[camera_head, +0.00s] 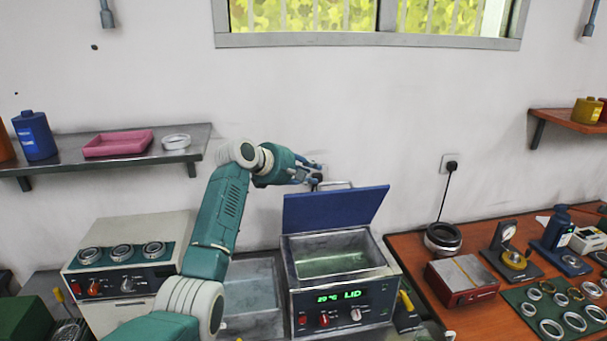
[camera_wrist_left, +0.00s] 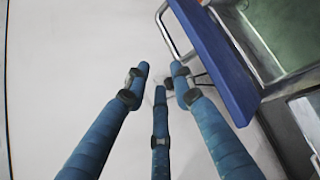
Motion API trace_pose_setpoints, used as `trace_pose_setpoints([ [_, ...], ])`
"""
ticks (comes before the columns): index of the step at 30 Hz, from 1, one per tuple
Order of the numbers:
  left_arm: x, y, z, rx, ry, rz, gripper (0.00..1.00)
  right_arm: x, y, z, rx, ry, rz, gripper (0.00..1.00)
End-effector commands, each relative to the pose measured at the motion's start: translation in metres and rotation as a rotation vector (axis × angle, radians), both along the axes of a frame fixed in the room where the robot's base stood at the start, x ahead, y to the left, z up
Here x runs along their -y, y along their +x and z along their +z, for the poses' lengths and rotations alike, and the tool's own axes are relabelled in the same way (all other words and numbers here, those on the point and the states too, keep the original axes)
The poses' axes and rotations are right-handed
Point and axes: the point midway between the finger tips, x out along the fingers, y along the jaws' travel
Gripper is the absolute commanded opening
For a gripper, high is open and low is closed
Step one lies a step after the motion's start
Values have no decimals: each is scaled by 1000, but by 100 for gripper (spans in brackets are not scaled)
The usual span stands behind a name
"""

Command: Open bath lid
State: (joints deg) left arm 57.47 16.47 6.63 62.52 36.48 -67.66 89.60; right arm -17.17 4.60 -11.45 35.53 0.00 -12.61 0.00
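The bath (camera_head: 342,270) is a metal box with an open top and liquid inside. Its display reads "LID" in green. The blue lid (camera_head: 335,208) is tilted up at the back of the bath, standing open. Its metal handle (camera_head: 336,184) shows at the lid's upper edge; the handle (camera_wrist_left: 165,32) and blue lid (camera_wrist_left: 213,60) also show in the left wrist view. My left gripper (camera_head: 312,172) is beside the handle, above the lid's left part. In the wrist view its three fingers (camera_wrist_left: 160,80) are spread with nothing between them. My right gripper is not in view.
A unit with several rings on top (camera_head: 125,260) stands left of the bath. An empty metal basin (camera_head: 250,290) lies between them. A wooden table (camera_head: 420,255) with a red box (camera_head: 463,280) and rings is on the right. A shelf (camera_head: 190,150) hangs on the left wall.

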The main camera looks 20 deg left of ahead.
Motion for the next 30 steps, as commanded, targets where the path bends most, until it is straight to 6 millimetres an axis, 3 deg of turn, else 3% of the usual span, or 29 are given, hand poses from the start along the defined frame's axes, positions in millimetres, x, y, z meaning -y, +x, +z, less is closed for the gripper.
trace_pose_setpoints([
  [9,-3,-32,12,-11,-3,-12,24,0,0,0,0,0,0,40],
  [30,-3,-35,13,-14,-3,-15,24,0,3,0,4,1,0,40],
])
